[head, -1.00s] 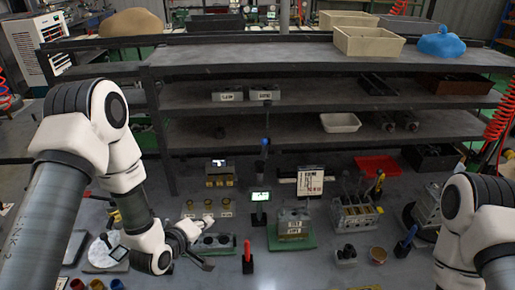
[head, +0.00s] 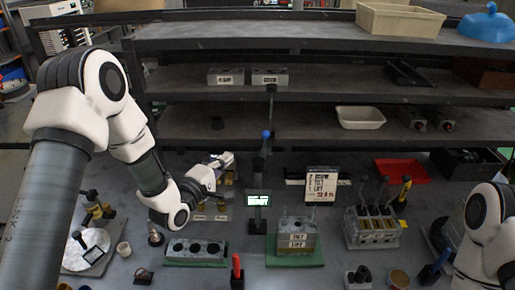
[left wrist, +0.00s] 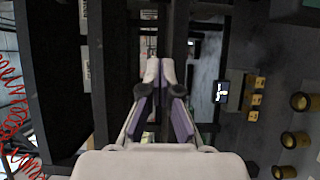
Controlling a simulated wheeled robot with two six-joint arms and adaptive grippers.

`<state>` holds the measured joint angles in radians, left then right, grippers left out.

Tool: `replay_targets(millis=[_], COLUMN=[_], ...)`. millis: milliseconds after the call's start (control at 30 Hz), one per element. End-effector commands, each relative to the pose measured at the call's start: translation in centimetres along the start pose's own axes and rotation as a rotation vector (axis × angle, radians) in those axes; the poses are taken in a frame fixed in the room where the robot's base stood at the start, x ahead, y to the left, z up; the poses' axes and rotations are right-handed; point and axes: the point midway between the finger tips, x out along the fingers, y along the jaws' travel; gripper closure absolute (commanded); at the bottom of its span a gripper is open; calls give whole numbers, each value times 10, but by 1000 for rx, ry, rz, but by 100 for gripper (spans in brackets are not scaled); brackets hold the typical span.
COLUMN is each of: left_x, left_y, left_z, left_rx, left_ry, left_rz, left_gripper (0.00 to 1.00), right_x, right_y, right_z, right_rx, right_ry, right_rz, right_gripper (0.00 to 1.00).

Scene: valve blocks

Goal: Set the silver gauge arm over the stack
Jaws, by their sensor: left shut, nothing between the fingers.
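A silver-grey block stack (head: 297,232) with white labels stands on a green mat (head: 290,258) at the bench middle. Left of it is a dark upright post (head: 260,172) with a blue knob (head: 266,134) and a lit display (head: 258,199). I cannot tell surely which part is the silver gauge arm; this post may carry it. My left gripper (head: 226,160) is shut and empty, left of the post and above the back of the bench. Its closed fingers (left wrist: 160,75) show in the left wrist view. My right arm is at the right edge, its gripper out of view.
A long block with holes (head: 196,250) lies front left. A red-handled tool (head: 236,268) stands in front. A lever block (head: 372,226) and red tray (head: 403,171) are to the right. The shelf rack (head: 300,88) rises behind the bench.

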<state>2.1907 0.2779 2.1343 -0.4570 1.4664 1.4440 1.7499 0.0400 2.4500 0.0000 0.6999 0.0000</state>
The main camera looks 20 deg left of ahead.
Motion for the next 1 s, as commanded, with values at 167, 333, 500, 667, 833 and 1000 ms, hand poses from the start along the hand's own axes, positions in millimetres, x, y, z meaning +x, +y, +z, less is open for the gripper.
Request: replay_targets(millis=[167, 333, 500, 667, 833, 1000], left_x=[35, 73, 91, 95, 96, 96], left_y=[5, 5, 5, 2, 0, 0], left_z=[2, 1, 22, 37, 40, 40], left_rx=[4, 3, 1, 0, -1, 0], left_ry=[-3, -3, -6, -2, -1, -1], left_rz=[1, 1, -4, -1, -1, -1], left_gripper=[100, 100, 100, 100, 100, 100], right_x=[-17, -30, -46, -52, -51, -51], right_y=[0, 0, 0, 0, 0, 0], right_z=[0, 0, 0, 0, 0, 0], right_rx=[0, 0, 0, 0, 0, 0], right_ry=[0, 0, 0, 0, 0, 0], right_rz=[0, 0, 0, 0, 0, 0], right_gripper=[60, 60, 60, 60, 60, 60])
